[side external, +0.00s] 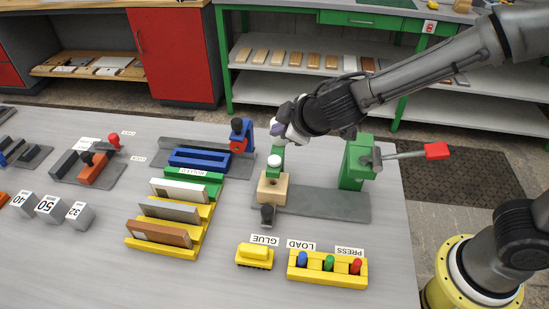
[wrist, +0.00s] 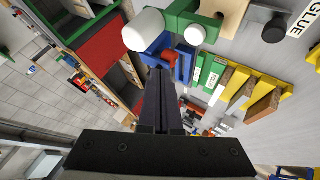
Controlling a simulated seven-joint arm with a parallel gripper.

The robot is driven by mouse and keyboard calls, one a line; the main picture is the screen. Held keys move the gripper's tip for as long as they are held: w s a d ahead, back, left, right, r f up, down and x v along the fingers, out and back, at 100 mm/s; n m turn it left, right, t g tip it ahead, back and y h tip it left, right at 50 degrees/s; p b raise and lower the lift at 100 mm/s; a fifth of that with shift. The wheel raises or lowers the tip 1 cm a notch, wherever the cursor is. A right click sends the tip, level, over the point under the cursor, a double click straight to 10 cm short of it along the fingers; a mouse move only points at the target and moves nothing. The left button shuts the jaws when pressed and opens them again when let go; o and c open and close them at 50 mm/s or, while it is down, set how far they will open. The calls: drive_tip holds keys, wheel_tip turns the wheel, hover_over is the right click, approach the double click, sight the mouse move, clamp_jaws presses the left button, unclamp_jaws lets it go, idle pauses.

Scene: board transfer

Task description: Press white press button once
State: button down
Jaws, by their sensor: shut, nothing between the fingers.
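In the side view a round white button (side external: 274,161) sits on a green part above a wooden block (side external: 272,190). In the wrist view a small round white piece (wrist: 194,34) and a larger white cylinder (wrist: 143,30) both show beside a green bar (wrist: 180,18). I cannot tell which of these white pieces matches the one in the side view. My gripper (side external: 277,132) is above the block and the green part. In the wrist view my gripper (wrist: 162,72) has its fingers shut and empty, close below the white cylinder. Contact is not clear.
A green press stand with a red-tipped lever (side external: 436,151) stands right of the block on a grey plate (side external: 325,203). A yellow box (side external: 327,275) with coloured buttons is in front, beside a yellow glue block (side external: 254,256). Yellow racks with boards (side external: 165,232) stand left.

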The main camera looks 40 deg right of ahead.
sight(279, 162)
drive_tip(key=shift+f, duration=2.8)
drive_tip(key=shift+f, duration=0.1)
drive_tip(key=shift+f, duration=0.3)
drive_tip(key=shift+f, duration=0.6)
idle(0.7)
drive_tip(key=shift+r, duration=0.95)
drive_tip(key=shift+r, duration=0.1)
drive_tip(key=shift+r, duration=2.45)
